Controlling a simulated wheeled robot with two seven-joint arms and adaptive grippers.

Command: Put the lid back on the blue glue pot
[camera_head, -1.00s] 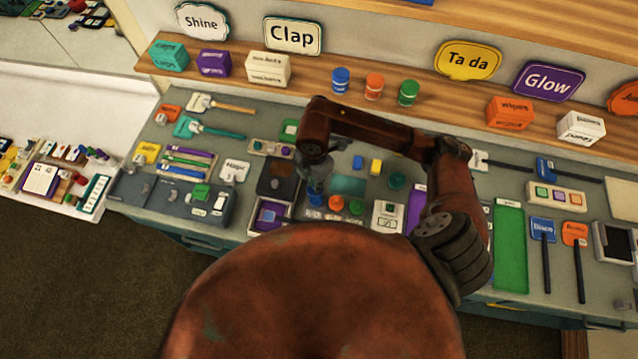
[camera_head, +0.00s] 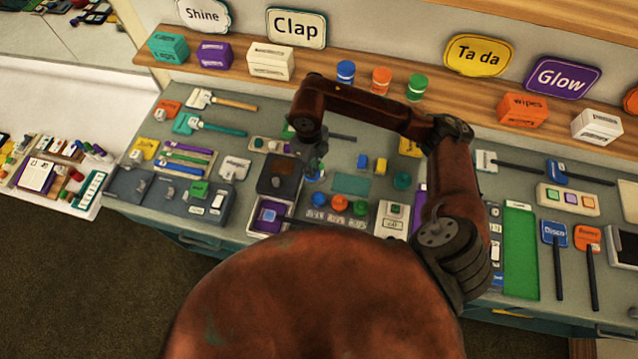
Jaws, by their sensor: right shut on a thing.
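My right gripper (camera_head: 315,165) hangs over the middle of the bench, below the bent arm, shut on a small bluish thing that looks like the blue lid; the fingers mostly hide it. My left gripper is not in view.
A dark box (camera_head: 278,174) and a purple-lined tray (camera_head: 267,215) stand left of the pots. A teal mat (camera_head: 351,184), a blue block (camera_head: 362,162) and a yellow block (camera_head: 380,165) lie to the right. A shelf (camera_head: 310,74) runs along the back.

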